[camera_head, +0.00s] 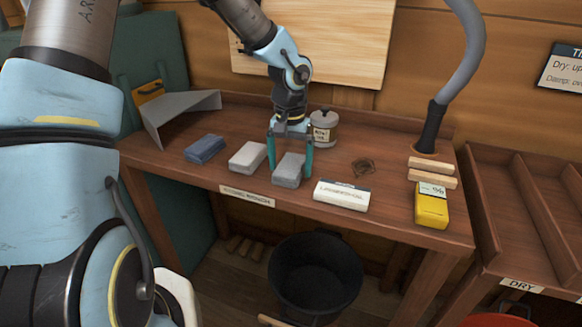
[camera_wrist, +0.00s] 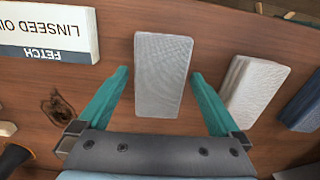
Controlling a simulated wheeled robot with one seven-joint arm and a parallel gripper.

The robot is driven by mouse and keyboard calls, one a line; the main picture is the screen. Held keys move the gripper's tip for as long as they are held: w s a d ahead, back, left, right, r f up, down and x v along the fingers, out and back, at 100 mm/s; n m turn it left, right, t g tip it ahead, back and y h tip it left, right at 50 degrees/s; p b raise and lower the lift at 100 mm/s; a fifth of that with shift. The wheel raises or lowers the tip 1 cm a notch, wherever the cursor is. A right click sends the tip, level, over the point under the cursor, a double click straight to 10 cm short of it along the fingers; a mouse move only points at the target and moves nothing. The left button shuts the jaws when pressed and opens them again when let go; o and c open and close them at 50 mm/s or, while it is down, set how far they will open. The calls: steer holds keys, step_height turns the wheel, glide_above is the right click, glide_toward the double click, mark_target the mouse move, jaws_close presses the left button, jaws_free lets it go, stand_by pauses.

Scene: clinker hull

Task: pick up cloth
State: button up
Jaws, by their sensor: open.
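A grey folded cloth (camera_head: 289,170) lies on the wooden bench near its front edge; in the wrist view the cloth (camera_wrist: 163,75) lies between my two fingers. My gripper (camera_head: 290,163) is open and points down at this cloth, with one teal finger at each side. In the wrist view a gap shows between each finger and the cloth. A paler folded cloth (camera_head: 247,157) lies just left of it, and a blue folded cloth (camera_head: 205,148) farther left. Whether the fingertips reach the bench is unclear.
A white linseed oil card (camera_head: 341,195) lies right of the grey cloth. A lidded tin (camera_head: 324,128) stands behind my gripper. A yellow meter (camera_head: 431,207) and wooden blocks (camera_head: 432,173) are at the right. A grey angled sheet (camera_head: 180,112) stands at the left. A black bucket (camera_head: 316,275) is below.

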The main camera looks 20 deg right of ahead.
steer(key=shift+f, duration=0.15)
steer(key=c, duration=1.2)
